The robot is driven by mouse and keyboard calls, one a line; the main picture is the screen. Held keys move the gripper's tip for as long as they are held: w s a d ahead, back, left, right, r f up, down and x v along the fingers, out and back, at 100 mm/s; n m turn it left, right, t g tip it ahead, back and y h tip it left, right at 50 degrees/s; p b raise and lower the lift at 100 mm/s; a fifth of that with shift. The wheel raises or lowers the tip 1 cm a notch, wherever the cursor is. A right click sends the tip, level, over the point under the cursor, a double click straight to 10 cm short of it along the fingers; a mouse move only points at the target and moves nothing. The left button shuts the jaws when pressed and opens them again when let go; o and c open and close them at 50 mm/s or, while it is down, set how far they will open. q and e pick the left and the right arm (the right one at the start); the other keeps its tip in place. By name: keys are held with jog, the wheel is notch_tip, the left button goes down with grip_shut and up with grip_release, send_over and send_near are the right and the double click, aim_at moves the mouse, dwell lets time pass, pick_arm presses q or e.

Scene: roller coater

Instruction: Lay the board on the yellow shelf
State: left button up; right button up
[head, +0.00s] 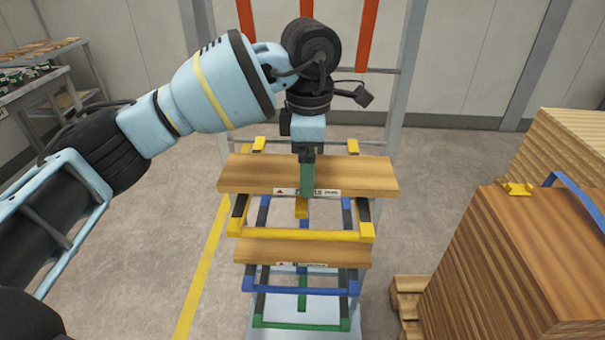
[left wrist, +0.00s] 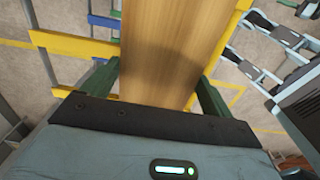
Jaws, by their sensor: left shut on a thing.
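The board (head: 240,175) is a flat brown wooden plank with a label on its front edge. My left gripper (head: 307,178) is shut on its middle, with the green fingers on either side of it. In the left wrist view the board (left wrist: 170,50) runs away between the fingertips (left wrist: 160,85). The yellow shelf (head: 300,235) is an open frame. The board lies crosswise over its rear half, roughly level, its ends overhanging both sides. I cannot tell whether it touches the frame. The yellow shelf also shows in the left wrist view (left wrist: 75,44). My right gripper is not in view.
A second board (head: 340,254) lies on the blue shelf (head: 300,290) below, above a green shelf (head: 300,325). A stack of brown boards (head: 480,275) with a yellow clip stands at right. A table (head: 35,90) is at far left. Floor is clear left of the rack.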

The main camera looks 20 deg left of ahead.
pick_arm(q)
jog(key=shift+a, duration=0.1)
jog(key=shift+w+a, duration=0.15)
jog(key=shift+a, duration=0.1)
jog(key=f, duration=0.3)
jog(key=shift+w+a+f+p, duration=0.1)
jog(key=shift+a+f+p, duration=0.1)
jog(key=shift+a+p, duration=0.1)
jog(key=shift+f, duration=0.2)
jog(key=o, duration=1)
jog(key=shift+o, duration=0.2)
jog(key=shift+r, duration=0.45)
notch_tip(320, 180, up, 11)
jog(key=shift+d+r, duration=0.1)
jog(key=shift+r, duration=0.1)
